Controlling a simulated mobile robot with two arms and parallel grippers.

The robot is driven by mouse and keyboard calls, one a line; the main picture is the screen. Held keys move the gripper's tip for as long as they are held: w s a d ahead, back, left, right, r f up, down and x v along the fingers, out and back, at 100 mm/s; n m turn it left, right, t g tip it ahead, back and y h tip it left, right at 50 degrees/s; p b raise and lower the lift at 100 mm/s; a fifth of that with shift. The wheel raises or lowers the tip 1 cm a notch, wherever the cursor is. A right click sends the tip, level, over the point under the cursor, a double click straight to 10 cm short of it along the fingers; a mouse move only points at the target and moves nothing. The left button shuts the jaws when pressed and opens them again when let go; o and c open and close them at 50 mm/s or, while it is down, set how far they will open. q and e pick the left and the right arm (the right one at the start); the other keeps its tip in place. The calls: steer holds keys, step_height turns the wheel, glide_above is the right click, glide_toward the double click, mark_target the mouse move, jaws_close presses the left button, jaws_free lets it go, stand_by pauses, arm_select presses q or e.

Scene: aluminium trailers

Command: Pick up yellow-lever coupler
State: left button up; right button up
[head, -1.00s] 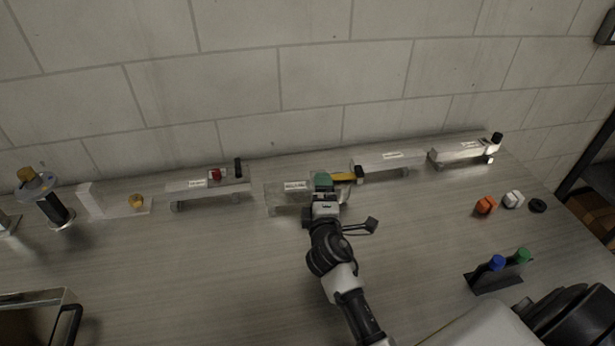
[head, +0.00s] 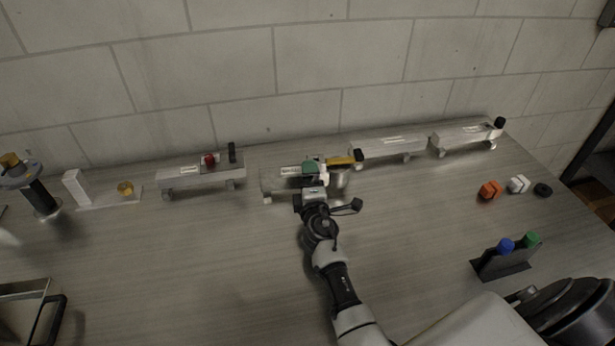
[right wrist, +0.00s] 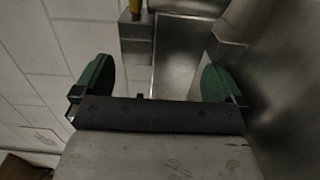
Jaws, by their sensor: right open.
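The yellow-lever coupler (head: 342,161) is at the right end of a short aluminium trailer (head: 272,184) near the wall. Its yellow lever has a black tip and points right; a silver round part shows below it. In the right wrist view a bit of yellow lever (right wrist: 134,6) shows above a metal block at the top edge. My right gripper (head: 313,172) is over this trailer's right part, just left of the lever. Its green-padded fingers (right wrist: 158,80) are apart, with metal channel visible between them. Whether they touch it cannot be told. My left gripper is out of view.
Other trailers stand along the wall: one with a red part (head: 209,160) to the left, two (head: 385,148) (head: 455,136) to the right. The front middle table is mostly clear.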

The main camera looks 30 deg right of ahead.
steer(key=x, duration=0.2)
steer(key=shift+w+d+f, duration=0.1)
steer(key=shift+w+f, duration=0.05)
steer(key=shift+w, duration=0.15)
steer(key=shift+s, duration=0.1)
steer(key=c, duration=1.1)
steer(key=shift+c, duration=0.6)
steer(key=shift+r, duration=0.25)
